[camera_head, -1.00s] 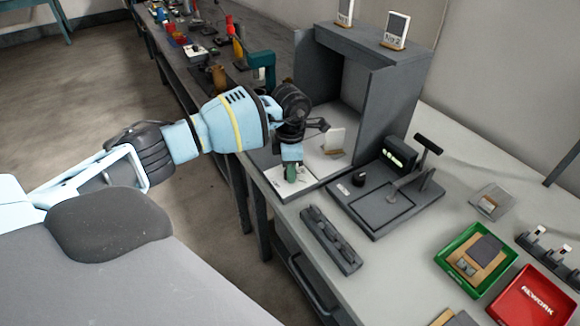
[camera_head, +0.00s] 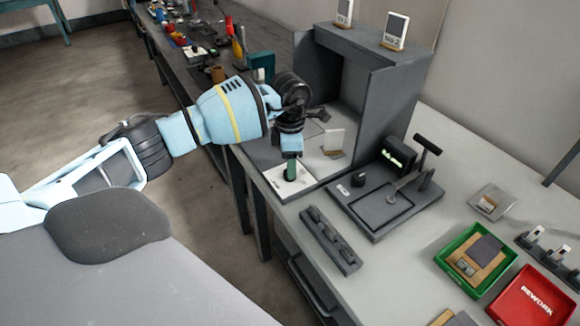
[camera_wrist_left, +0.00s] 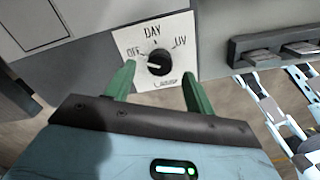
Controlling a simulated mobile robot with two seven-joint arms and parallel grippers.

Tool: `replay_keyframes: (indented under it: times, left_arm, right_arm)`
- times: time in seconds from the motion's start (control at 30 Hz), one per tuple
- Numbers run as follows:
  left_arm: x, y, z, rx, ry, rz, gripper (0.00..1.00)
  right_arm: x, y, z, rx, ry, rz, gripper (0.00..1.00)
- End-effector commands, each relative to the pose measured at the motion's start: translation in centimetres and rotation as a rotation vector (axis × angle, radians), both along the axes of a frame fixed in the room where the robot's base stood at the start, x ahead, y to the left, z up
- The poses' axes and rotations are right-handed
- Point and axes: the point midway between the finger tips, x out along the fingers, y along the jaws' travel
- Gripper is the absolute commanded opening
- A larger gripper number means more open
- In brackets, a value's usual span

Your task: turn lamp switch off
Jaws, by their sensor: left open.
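The lamp switch is a dark round knob (camera_wrist_left: 158,62) on a white plate (camera_wrist_left: 180,28) marked OFF, DAY and UV. A short pale mark shows on the knob's left side; I cannot tell exactly which label it points at. In the head view the switch plate (camera_head: 272,180) lies at the near left edge of the bench, before the grey booth (camera_head: 392,105). My left gripper (camera_head: 291,165) is just above the knob, pointing down. Its green fingers (camera_wrist_left: 158,92) are open, one on each side of the knob in the wrist view, holding nothing. My right gripper is not in view.
Right of the switch stands a dark fixture (camera_head: 375,225) with a lever. A dark slotted block (camera_head: 330,240) lies in front. A green tray (camera_head: 445,258) and a red REWORK tray (camera_head: 535,295) are at the right. A pale upright card (camera_head: 334,141) stands in the booth.

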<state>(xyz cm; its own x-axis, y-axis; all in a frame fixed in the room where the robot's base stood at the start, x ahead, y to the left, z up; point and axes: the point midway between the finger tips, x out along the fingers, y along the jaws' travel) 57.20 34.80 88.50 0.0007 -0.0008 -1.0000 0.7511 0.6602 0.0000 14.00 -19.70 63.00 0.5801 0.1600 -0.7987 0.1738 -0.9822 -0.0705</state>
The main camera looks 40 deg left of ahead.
Motion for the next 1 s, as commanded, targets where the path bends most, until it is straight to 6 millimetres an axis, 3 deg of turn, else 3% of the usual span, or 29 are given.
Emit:
replay_keyframes:
  times: [0.1,0.33,1.0]
  left_arm:
    - [0.1,0.0,2.1,0.0,-0.004,0.001,0.54]
    - [0.0,0.0,4.5,0.001,-0.001,0.002,0.54]
    - [0.0,0.0,4.8,0.0,0.0,0.002,0.54]
  right_arm:
    - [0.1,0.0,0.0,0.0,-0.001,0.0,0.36]
    - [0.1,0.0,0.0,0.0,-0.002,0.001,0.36]
    - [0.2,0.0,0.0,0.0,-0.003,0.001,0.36]
